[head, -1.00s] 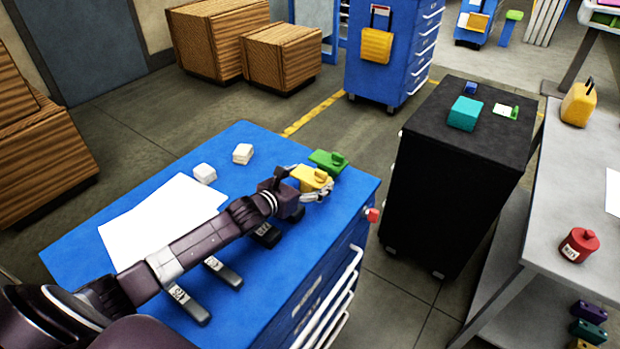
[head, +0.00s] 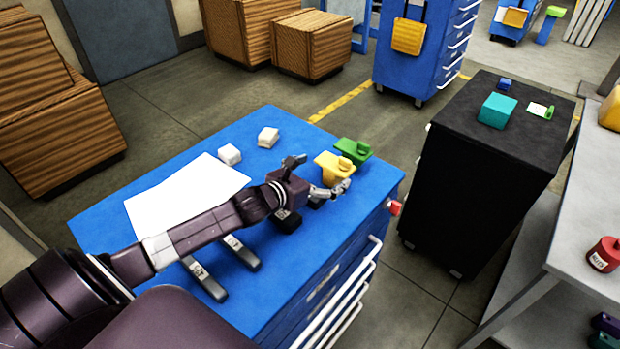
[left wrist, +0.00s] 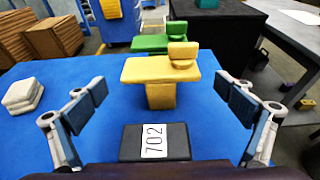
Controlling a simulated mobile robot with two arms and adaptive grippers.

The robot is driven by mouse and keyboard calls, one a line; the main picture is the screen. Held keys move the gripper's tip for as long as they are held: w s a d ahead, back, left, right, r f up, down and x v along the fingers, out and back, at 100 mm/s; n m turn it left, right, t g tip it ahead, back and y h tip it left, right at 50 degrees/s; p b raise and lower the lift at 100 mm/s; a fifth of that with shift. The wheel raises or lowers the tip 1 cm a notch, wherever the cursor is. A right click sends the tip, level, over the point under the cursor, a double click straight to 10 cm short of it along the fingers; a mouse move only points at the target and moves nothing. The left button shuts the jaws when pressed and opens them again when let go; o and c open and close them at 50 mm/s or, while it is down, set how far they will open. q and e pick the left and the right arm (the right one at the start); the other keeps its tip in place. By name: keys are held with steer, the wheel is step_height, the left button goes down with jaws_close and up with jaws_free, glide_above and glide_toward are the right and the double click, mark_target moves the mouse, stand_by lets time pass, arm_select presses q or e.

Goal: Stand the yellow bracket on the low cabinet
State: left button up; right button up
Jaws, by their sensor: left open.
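The yellow bracket (head: 333,165) stands on the blue cabinet top, near its right end. In the left wrist view the yellow bracket (left wrist: 160,72) has a flat plate with a raised lug, on an upright foot. My left gripper (head: 318,174) is open and empty, on the near side of the bracket. In the left wrist view the fingers spread to either side, with the bracket between and beyond them, not touched. A black cabinet (head: 475,190) stands to the right, apart from the blue cabinet (head: 105,215). My right gripper is not in view.
A green bracket (head: 354,150) stands just behind the yellow one. A dark block labelled 702 (left wrist: 185,143) lies before it. White blocks (head: 230,154) and a paper sheet (head: 185,195) lie leftward. The black cabinet holds a teal block (head: 497,111); its front top is clear.

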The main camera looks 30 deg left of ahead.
arm_select(q)
steer(key=v, duration=0.5)
steer(key=shift+s+b, duration=0.3)
steer(key=shift+s, duration=0.1)
steer(key=shift+v, duration=0.8)
steer(key=shift+r, duration=0.15)
